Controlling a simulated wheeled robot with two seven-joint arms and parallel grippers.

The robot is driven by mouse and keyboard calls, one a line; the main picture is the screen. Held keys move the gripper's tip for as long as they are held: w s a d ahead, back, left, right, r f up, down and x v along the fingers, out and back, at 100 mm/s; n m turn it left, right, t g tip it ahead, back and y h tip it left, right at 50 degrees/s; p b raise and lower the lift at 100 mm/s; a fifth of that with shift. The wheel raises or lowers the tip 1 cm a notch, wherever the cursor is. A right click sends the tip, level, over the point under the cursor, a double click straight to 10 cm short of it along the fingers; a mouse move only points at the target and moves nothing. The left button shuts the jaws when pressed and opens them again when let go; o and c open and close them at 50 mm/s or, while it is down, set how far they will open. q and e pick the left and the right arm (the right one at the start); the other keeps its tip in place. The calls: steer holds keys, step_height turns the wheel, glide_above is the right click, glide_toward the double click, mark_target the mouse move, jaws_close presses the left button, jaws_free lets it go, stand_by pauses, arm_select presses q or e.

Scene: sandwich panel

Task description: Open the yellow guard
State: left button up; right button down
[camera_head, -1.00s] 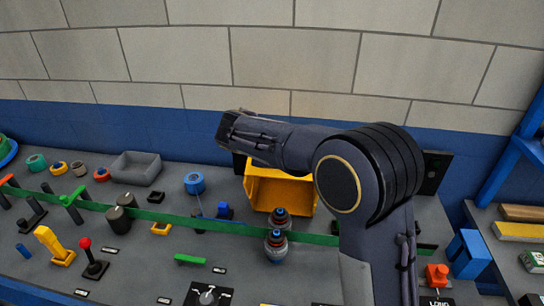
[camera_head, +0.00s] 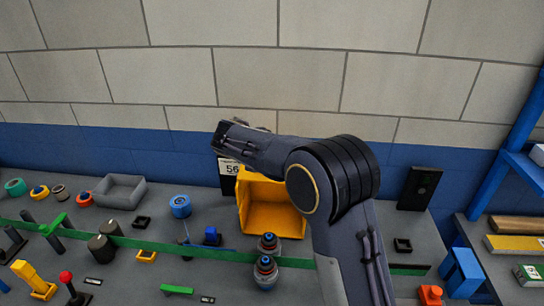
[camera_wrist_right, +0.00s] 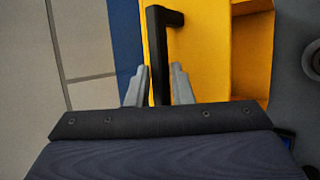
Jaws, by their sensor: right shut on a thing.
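The yellow guard (camera_head: 272,212) is a hollow box shape at the back of the panel, its open side facing the head camera. In the right wrist view, its yellow face (camera_wrist_right: 205,45) fills the upper middle, with a black bar handle (camera_wrist_right: 174,18) on it. My right gripper (camera_wrist_right: 160,88) has one finger on each side of this handle and is shut on it. In the head view, my right gripper (camera_head: 232,134) is above the guard's upper left, the handle hidden there. My left gripper is not in view.
Two dark knobs (camera_head: 267,270) stand just in front of the guard. A green strip (camera_head: 180,247) crosses the panel. A grey tray (camera_head: 119,191) and a blue roll (camera_head: 180,206) lie left. A black plate (camera_head: 419,188) stands right, before the wall.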

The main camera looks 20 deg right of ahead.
steer(key=shift+w+r, duration=0.1)
steer(key=shift+r, duration=0.3)
steer(key=c, duration=1.4)
jaws_free()
steer(key=shift+f, duration=0.1)
steer(key=b+v, duration=0.1)
steer(key=v, duration=0.7)
steer(key=shift+b, duration=0.35)
steer(key=shift+f, duration=0.1)
